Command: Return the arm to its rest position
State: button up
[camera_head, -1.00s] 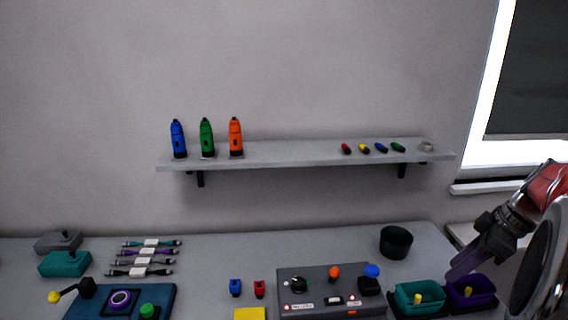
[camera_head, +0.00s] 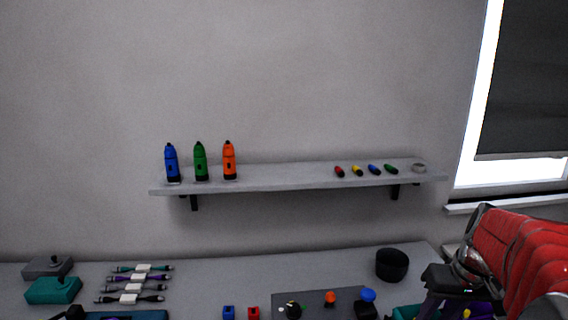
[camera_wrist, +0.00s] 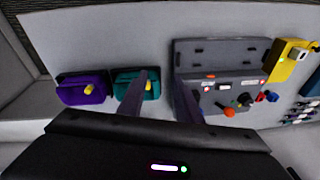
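My gripper (camera_wrist: 160,95) shows in the wrist view with its two fingers apart and nothing between them. In the head view my gripper (camera_head: 440,305) is low at the right, beside the red-covered part of my arm and in front of the bins. The teal bin (camera_wrist: 120,88) and the purple bin (camera_wrist: 72,92) each hold a yellow piece. One finger overlaps the teal bin in the wrist view; I cannot tell how far above it the finger is. In the head view my arm partly hides both bins.
Several cables (camera_head: 135,285) lie at the left of the table. A wall shelf (camera_head: 290,181) carries three bottle-like tools and small coloured pieces.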

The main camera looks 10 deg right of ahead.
jog(key=s+a+r+n+t, duration=0.1)
jog(key=s+a, duration=0.1)
jog(key=a, duration=1.1)
jog(key=s+a+r+n+t, duration=0.2)
jog(key=a, duration=1.1)
jog(key=shift+s+a+r+n+h, duration=0.15)
jog(key=shift+a+n+h, duration=0.15)
